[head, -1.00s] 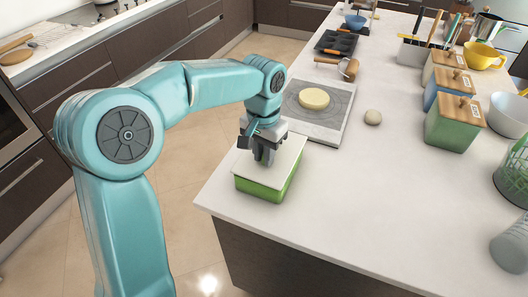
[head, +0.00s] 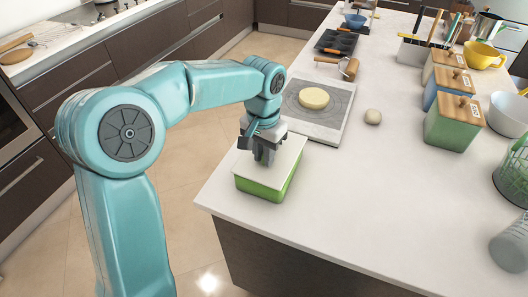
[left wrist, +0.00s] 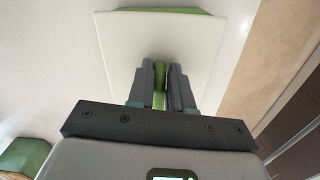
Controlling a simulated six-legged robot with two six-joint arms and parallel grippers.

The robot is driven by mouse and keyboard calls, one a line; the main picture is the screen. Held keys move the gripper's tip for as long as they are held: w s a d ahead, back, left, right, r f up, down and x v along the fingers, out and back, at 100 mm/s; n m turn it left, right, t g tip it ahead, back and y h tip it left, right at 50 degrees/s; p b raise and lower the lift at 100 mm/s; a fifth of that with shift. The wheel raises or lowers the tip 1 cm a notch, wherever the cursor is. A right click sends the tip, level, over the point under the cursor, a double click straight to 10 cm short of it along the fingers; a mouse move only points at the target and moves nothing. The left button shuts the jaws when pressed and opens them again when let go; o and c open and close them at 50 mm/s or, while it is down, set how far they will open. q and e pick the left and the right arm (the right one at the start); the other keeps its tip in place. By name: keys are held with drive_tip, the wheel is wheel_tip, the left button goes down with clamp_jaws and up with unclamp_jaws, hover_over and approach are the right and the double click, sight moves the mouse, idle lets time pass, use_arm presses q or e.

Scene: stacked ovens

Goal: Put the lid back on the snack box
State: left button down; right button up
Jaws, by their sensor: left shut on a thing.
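The snack box (head: 262,191) is a green box at the near left corner of the white counter. Its white lid (head: 290,150) lies flat over the top of the box. In the left wrist view the lid (left wrist: 125,45) fills the upper middle, and a strip of green shows past its far edge. My left gripper (head: 264,157) points down onto the middle of the lid. Its fingers are shut on the lid's small green handle (left wrist: 160,74). I cannot tell whether the lid is fully seated. My right gripper is in neither view.
A board with dough (head: 314,98) lies just behind the box. A dough ball (head: 373,117) and a rolling pin (head: 350,68) are nearby. A green canister (head: 454,125) stands to the right. The counter's front middle is clear; its left edge is close to the box.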

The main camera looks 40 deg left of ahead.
use_arm(q)
drive_tip(key=shift+c, duration=2.4)
unclamp_jaws()
drive_tip(key=shift+r, duration=0.1)
drive_tip(key=shift+r+p, duration=3.15)
drive_tip(key=shift+r, duration=0.25)
clamp_jaws()
drive_tip(key=shift+f, duration=0.2)
drive_tip(key=shift+f+b, duration=1.55)
drive_tip(key=shift+f, duration=0.35)
drive_tip(key=shift+r, duration=0.1)
